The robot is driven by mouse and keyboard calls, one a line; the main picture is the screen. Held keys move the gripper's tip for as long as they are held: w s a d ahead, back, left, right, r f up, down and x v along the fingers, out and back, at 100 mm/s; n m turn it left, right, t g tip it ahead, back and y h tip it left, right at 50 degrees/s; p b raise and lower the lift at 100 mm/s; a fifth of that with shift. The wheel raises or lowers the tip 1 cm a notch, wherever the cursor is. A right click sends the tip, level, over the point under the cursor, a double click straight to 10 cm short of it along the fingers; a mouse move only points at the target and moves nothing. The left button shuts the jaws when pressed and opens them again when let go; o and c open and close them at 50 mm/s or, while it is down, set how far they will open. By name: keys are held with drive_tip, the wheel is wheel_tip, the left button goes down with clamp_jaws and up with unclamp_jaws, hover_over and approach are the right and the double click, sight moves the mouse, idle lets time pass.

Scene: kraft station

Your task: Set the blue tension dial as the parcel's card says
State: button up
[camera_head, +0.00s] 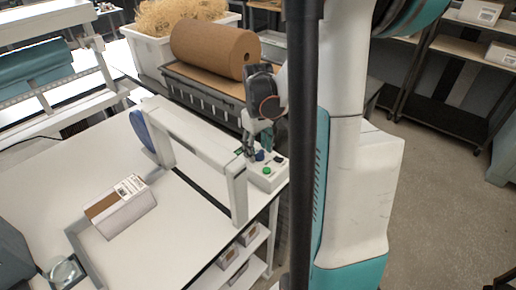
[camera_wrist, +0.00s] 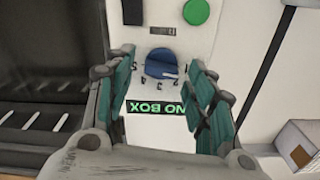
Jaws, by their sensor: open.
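The blue tension dial (camera_wrist: 160,64) sits on a pale control panel, with small marks around its lower side in the wrist view. It also shows small and partly covered in the head view (camera_head: 260,156). My gripper (camera_wrist: 160,60) is open and empty, its teal-padded fingers apart on either side of the dial in that view. In the head view my gripper (camera_head: 256,148) is just over the control box (camera_head: 268,177). The parcel (camera_head: 122,208) lies on the white table with a white printed card (camera_head: 129,187) on top, too small to read.
A green button (camera_wrist: 196,12) is on the panel beyond the dial. A dark display (camera_wrist: 165,108) reads "NO BOX" upside down. A white arch (camera_head: 196,135) stands between parcel and box. A brown paper roll (camera_head: 212,50) lies behind. The table around the parcel is mostly clear.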

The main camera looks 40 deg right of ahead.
drive_tip(key=c, duration=1.1)
drive_tip(key=shift+o, duration=0.2)
drive_tip(key=m, duration=0.4)
drive_tip(key=shift+d, duration=0.1)
drive_tip(key=m, duration=0.4)
drive_tip(key=shift+s, duration=0.1)
drive_tip(key=m, duration=0.3)
drive_tip(key=shift+m, duration=0.3)
drive_tip(key=shift+s+d+m+b, duration=0.15)
drive_tip(key=shift+m+b, duration=0.15)
drive_tip(key=shift+m, duration=1.7)
